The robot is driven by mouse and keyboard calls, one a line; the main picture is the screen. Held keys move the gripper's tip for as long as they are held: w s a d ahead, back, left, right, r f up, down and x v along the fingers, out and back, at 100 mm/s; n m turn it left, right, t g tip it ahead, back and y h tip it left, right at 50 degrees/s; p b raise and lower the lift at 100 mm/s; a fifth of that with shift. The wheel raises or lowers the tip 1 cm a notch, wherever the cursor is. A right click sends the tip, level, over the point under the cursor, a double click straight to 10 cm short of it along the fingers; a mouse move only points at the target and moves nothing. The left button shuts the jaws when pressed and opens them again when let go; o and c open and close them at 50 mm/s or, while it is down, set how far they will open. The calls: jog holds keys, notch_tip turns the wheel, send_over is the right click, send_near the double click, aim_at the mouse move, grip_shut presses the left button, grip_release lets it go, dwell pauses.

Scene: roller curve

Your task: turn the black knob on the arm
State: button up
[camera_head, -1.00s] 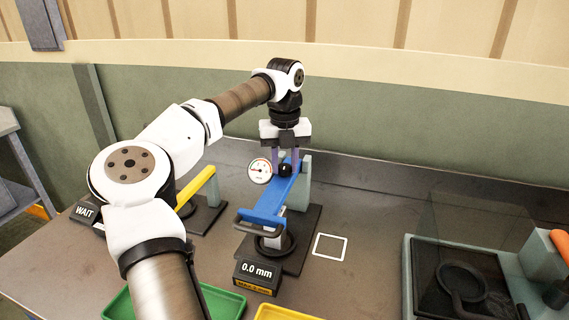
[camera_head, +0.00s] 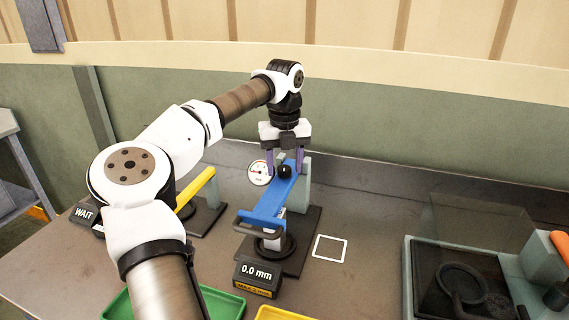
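The black knob (camera_head: 284,171) sits near the far end of the blue arm (camera_head: 268,205). The blue arm belongs to a stand on a dark base, with a round white dial gauge (camera_head: 259,173) to its left. My gripper (camera_head: 285,160) points down over the knob. Its two purple fingers are spread apart, one on each side of the knob, with a visible gap to it. The knob's far side is partly hidden.
A display reading 0.0 mm (camera_head: 257,275) stands in front of the blue arm's stand. A yellow bar device (camera_head: 196,191) is to the left, with a WAIT sign (camera_head: 85,214). A green tray (camera_head: 222,303) and yellow tray (camera_head: 283,313) lie in front. A white square outline (camera_head: 329,248) marks clear table on the right.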

aim_at(284, 168)
notch_tip(284, 168, up, 14)
jog(key=b, duration=0.1)
dwell(0.5)
jog(key=shift+f, duration=0.1)
